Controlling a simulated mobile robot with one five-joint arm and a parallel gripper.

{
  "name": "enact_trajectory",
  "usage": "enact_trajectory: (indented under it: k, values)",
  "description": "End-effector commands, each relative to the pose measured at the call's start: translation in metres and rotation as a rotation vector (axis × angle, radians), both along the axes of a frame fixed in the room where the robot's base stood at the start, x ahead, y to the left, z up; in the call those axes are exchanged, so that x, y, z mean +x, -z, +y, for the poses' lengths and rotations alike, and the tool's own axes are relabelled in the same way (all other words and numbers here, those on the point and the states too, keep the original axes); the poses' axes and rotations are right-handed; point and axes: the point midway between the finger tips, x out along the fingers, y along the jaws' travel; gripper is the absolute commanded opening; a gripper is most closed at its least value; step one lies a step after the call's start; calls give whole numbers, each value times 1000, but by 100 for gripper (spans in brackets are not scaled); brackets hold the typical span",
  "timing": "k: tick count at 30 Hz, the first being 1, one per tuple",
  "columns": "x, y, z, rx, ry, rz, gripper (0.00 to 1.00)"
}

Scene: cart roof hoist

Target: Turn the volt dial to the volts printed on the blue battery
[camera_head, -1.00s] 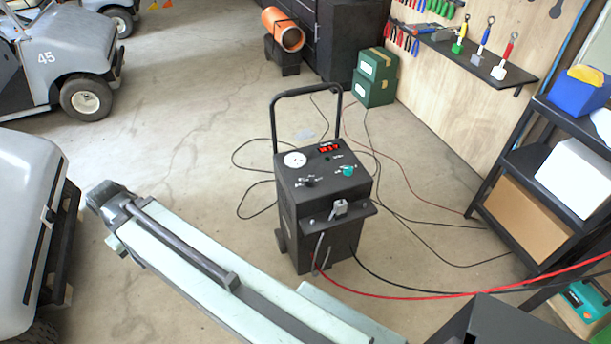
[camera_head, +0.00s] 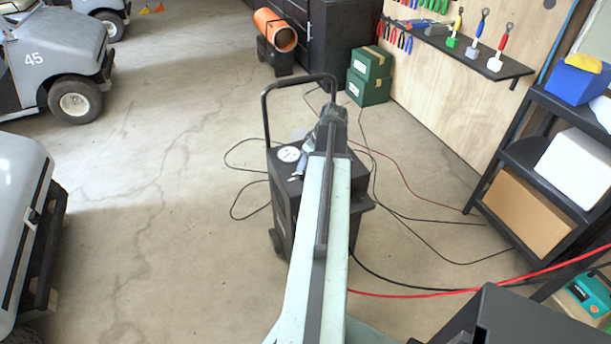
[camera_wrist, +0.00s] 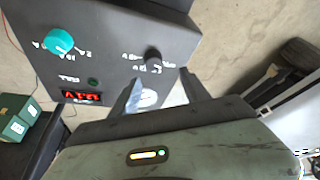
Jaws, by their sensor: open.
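The black charger cart (camera_head: 283,205) stands on the floor, largely hidden by my arm in the head view. In the wrist view its panel is upside down. A black knob (camera_wrist: 153,56) with volt-like labels sits just beyond my fingertips, apart from them. A teal knob (camera_wrist: 59,41) with amp-like labels is to its left. My gripper (camera_wrist: 162,88) is open and empty, its fingers spread over the panel; it also shows in the head view (camera_head: 303,165). The white gauge (camera_wrist: 148,98) is partly visible between the fingers. I cannot make out a blue battery in the current views.
The cart's tall handle (camera_head: 265,110) rises behind the panel. A red display (camera_wrist: 82,97) is lit, its text unclear. Cables (camera_head: 430,258) lie on the floor at the right. A dark shelf (camera_head: 520,160) stands right, golf carts (camera_head: 65,75) left.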

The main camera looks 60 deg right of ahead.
Motion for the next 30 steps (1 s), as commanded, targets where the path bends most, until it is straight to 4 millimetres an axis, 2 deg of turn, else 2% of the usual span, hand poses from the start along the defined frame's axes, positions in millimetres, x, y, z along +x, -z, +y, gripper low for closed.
enact_trajectory:
  k: [3,10,22,30]
  values:
    - [-12,1,-11,-10,5,-8,54]
    - [-8,11,-11,-10,3,-7,54]
    - [16,71,-14,-10,4,-7,54]
    - [19,72,-13,-10,5,-7,54]
